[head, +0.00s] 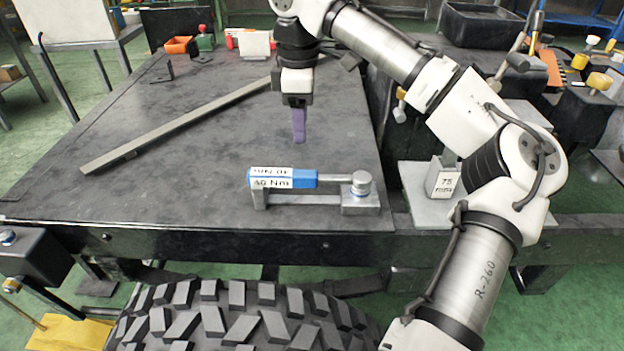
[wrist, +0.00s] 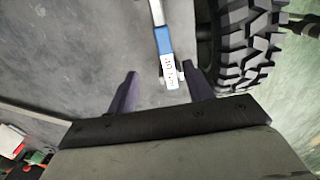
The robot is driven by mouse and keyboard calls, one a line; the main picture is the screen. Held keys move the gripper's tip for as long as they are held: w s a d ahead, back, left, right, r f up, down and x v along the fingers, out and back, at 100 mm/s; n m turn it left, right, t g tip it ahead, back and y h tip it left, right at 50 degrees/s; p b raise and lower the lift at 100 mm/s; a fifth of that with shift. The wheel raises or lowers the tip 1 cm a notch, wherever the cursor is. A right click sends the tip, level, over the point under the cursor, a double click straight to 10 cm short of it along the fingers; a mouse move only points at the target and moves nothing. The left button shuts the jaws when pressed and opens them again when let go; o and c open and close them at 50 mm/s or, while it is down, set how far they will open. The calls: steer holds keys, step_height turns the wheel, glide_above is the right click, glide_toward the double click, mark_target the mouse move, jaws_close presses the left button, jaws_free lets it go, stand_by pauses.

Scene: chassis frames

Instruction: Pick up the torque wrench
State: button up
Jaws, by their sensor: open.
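The torque wrench (head: 300,179) has a blue handle with a white 40 Nm label and a metal head at its right end. It rests on a grey metal stand (head: 360,203) near the table's front edge. In the wrist view the wrench (wrist: 163,42) lies ahead of the fingers, its labelled end nearest. My gripper (head: 299,140) is in the air behind and above the wrench, pointing down. Its two purple fingers show apart in the wrist view (wrist: 163,88), with nothing gripped between them.
A long metal bar (head: 180,125) lies across the dark table (head: 110,185). An orange bin (head: 179,46) and small tools stand at the back. A large tyre (head: 240,318) is below the front edge. A block marked 75 (head: 443,182) stands right of the table. The table's left front is clear.

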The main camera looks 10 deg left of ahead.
mark_target(304, 173)
step_height(304, 173, down, 8)
steer(key=shift+d+b, duration=0.1)
steer(key=shift+b, duration=0.3)
steer(key=shift+s+d+f+b, duration=0.15)
steer(key=shift+s+f, duration=0.05)
steer(key=shift+f, duration=1.15)
steer(key=shift+s+d+f+b, duration=0.1)
steer(key=shift+s+f+b, duration=0.05)
steer(key=shift+f, duration=1.2)
steer(key=shift+c, duration=0.4)
steer(key=shift+r, duration=0.1)
jaws_close()
